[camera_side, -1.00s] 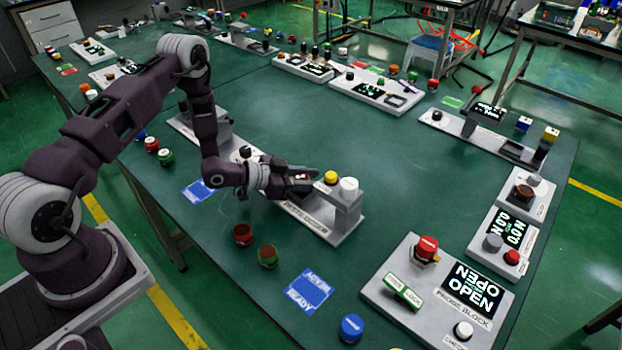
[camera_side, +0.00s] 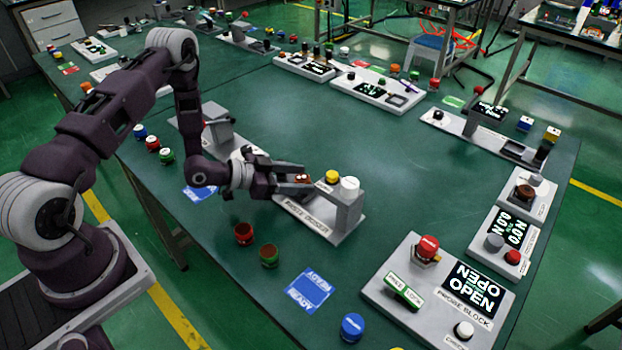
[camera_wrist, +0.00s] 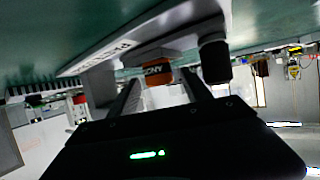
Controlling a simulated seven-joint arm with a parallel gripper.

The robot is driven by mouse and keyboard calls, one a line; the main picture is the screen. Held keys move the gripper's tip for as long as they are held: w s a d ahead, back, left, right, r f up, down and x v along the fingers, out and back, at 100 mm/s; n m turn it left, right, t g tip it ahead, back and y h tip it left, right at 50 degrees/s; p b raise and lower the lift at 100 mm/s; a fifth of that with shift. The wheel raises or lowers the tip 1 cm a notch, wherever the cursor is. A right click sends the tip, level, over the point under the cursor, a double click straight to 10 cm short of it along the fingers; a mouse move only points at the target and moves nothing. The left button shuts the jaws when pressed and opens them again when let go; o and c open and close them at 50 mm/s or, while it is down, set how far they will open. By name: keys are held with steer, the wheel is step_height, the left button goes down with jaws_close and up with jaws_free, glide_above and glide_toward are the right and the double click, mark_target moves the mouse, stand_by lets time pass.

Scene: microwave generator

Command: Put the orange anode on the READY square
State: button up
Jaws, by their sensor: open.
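The orange anode (camera_wrist: 157,73) shows in the wrist view as an orange block with dark lettering, just beyond and between my two fingertips. In the side view it is a small brown-orange patch (camera_side: 303,178) at the fingertips, by the grey bench device (camera_side: 320,222); its lower part is hidden. My gripper (camera_wrist: 162,88) is open, with a finger on each side of the anode's near end; I cannot tell whether they touch it. My gripper also shows in the side view (camera_side: 296,179). The blue READY square (camera_side: 310,290) lies bare on the table's near side.
A yellow button (camera_side: 332,177) and a white-topped post (camera_side: 349,189) stand close right of my gripper.

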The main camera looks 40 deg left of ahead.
steer(key=shift+o, duration=0.4)
steer(key=shift+v, duration=1.6)
step_height(320, 180, up, 18)
steer(key=w+a+f+m+g+y, duration=0.5)
steer(key=w+a+f+y, duration=0.15)
steer(key=w+a, duration=0.2)
step_height(320, 180, up, 6)
steer(key=m+g, duration=0.6)
steer(key=g, duration=0.1)
glide_above(300, 179)
steer(key=w, duration=0.2)
steer(key=shift+h, duration=0.25)
steer(key=f, duration=0.6)
steer(key=s+f, duration=0.1)
steer(key=f, duration=1.1)
steer(key=shift+s+d+f, duration=0.1)
steer(key=shift+s+f, duration=0.05)
steer(key=shift+s, duration=0.05)
jaws_close()
